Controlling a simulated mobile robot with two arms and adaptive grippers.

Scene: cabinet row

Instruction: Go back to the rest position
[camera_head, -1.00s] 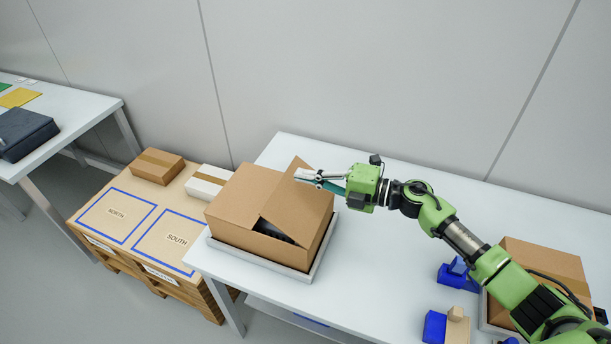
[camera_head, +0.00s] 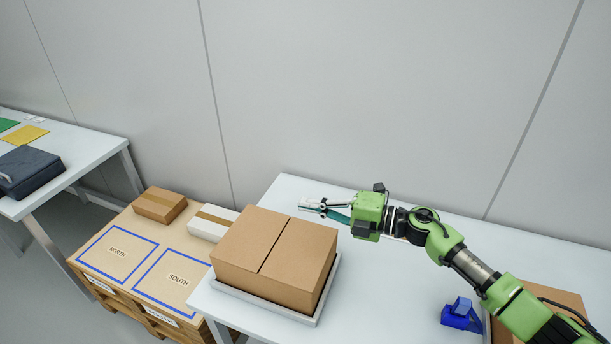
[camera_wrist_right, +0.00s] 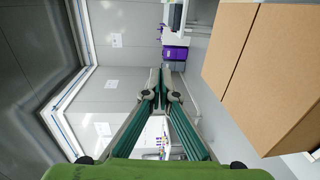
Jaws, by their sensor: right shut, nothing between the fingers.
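My right gripper (camera_head: 312,207) is shut and empty, pointing left just behind and above the cardboard box. In the right wrist view its fingers (camera_wrist_right: 159,75) meet at the tips with nothing between them. The cardboard box (camera_head: 275,258) sits in a grey tray (camera_head: 265,304) on the white table, its top flaps lying closed with a thin seam between them. The box (camera_wrist_right: 260,70) also shows at the right of the right wrist view, apart from the fingers. My left gripper does not show.
A pallet (camera_head: 140,250) left of the table has blue squares marked NORTH and SOUTH, with a brown box (camera_head: 160,204) and a white box (camera_head: 213,223) behind them. Blue pieces (camera_head: 461,314) and another box (camera_head: 550,297) lie at right. The table's middle is clear.

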